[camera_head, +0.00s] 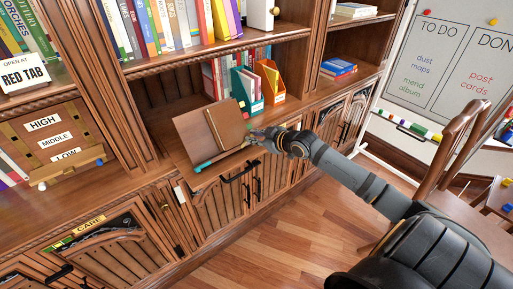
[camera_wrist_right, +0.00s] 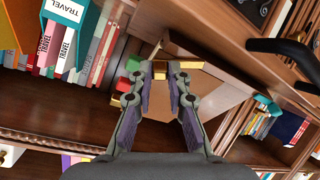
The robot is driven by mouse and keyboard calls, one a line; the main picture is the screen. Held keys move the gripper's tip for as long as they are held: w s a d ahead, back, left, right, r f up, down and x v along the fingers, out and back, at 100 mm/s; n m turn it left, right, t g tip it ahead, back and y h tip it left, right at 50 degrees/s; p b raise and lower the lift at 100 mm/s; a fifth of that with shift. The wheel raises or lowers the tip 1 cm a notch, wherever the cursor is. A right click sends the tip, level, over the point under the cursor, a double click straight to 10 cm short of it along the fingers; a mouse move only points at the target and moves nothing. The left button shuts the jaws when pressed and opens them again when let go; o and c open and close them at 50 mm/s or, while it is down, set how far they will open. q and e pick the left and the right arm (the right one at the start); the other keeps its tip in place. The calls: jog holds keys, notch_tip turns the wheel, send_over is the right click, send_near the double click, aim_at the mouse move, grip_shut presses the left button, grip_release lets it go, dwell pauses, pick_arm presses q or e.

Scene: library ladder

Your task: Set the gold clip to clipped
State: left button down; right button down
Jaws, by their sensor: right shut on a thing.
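A slanted wooden board (camera_head: 193,138) stands on the cabinet top, with a thin light strip upright on its face. My right gripper (camera_head: 255,136) is at the right edge of this board. In the right wrist view the fingers (camera_wrist_right: 161,75) close around a gold piece, seemingly the gold clip (camera_wrist_right: 159,67), and gold also shows just right of the fingers. The board's pale brown face (camera_wrist_right: 212,92) lies behind them. The fingers partly hide the clip, and its setting cannot be told. My left gripper is not in view.
Teal and orange book holders (camera_head: 270,80) stand behind the gripper. Dark handles (camera_head: 240,172) stick out from the cabinet front below. A chair (camera_head: 455,150) and a whiteboard (camera_head: 450,60) are at the right. The floor in front is clear.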

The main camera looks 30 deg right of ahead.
jog(key=n+b, duration=0.1)
jog(key=n, duration=0.1)
jog(key=n+b, duration=0.1)
jog(key=shift+w+a+r+y+b, duration=0.2)
jog(key=shift+w+a+y+b, duration=0.1)
jog(key=n, duration=0.1)
jog(key=a+r+n+b, duration=0.1)
jog(key=n, duration=0.1)
jog(key=shift+w+g, duration=0.2)
jog(key=shift+g, duration=0.2)
jog(key=shift+w+a+r+n+g+y, duration=0.1)
jog(key=shift+a+r+n+g+y, duration=0.15)
jog(key=shift+n, duration=0.65)
jog(key=shift+a+r+n, duration=0.1)
jog(key=shift+a+n, duration=0.2)
jog(key=shift+n, duration=0.6)
jog(key=shift+a+r+n+g, duration=0.1)
jog(key=shift+a+n+g, duration=0.25)
jog(key=shift+n, duration=0.5)
jog(key=shift+a+n+g, duration=0.2)
jog(key=shift+a+n, duration=0.1)
jog(key=shift+n, duration=0.55)
jog(key=c, duration=1.3)
grip_release()
